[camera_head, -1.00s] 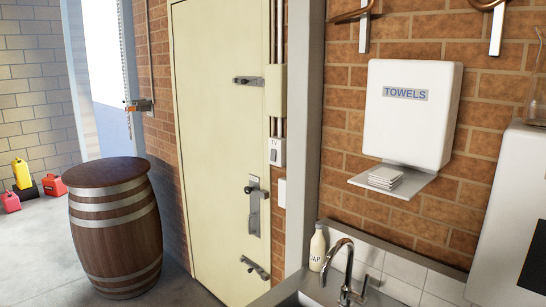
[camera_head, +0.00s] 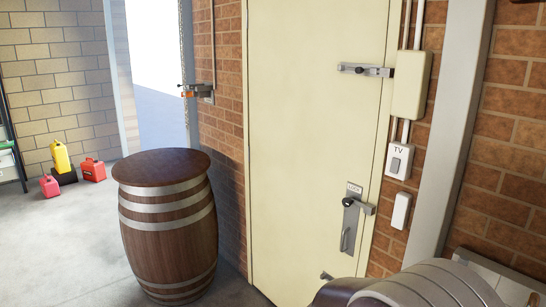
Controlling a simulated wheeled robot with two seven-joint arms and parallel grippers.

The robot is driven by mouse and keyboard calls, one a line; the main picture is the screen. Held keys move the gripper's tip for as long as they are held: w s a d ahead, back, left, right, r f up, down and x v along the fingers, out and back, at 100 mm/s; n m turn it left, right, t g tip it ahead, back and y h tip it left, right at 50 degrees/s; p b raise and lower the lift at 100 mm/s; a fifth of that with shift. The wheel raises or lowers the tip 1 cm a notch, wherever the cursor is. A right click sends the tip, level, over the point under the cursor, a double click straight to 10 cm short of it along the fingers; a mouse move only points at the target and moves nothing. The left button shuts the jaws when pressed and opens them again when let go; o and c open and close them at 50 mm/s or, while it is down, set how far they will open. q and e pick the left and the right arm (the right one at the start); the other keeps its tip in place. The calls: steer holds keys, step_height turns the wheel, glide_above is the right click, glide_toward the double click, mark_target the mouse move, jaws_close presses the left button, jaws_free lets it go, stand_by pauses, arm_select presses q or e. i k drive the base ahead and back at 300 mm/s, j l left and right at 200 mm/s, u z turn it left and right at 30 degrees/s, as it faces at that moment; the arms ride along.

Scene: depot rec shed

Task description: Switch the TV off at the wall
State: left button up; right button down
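A white wall switch labelled TV (camera_head: 399,161) is on the narrow brick strip between the cream door and the grey post. It has a grey rocker, and I cannot tell its position. A second, unlabelled white plate (camera_head: 401,211) is just below it. Conduits run up from the TV switch to a cream box (camera_head: 411,85). A grey rounded shape at the bottom right seems to be part of my own arm. Neither of my grippers can be seen.
The cream door (camera_head: 305,130) is shut, with a bolt (camera_head: 366,70) and a handle plate (camera_head: 350,222). A wooden barrel (camera_head: 168,226) stands left of it. Several fuel cans, one yellow (camera_head: 61,157), stand by the far wall. The floor between is clear.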

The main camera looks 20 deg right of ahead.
mark_target(395, 162)
steer(key=i+j, duration=0.2)
steer(key=i, duration=0.45)
steer(key=i+j+u, duration=0.15)
steer(key=i, duration=0.55)
steer(key=i+l+z, duration=0.1)
steer(key=i+z, duration=0.2)
steer(key=z, duration=0.2)
steer(key=i+z, duration=0.45)
steer(key=i+j+z, duration=0.1)
steer(key=i+z, duration=0.15)
steer(key=z, duration=0.25)
steer(key=i+j+z, duration=0.25)
steer(key=z, duration=0.25)
steer(key=i+j+z, duration=0.2)
steer(key=i+z, duration=0.2)
steer(key=i+j+z, duration=0.25)
steer(key=z, duration=0.2)
steer(key=i+j, duration=0.05)
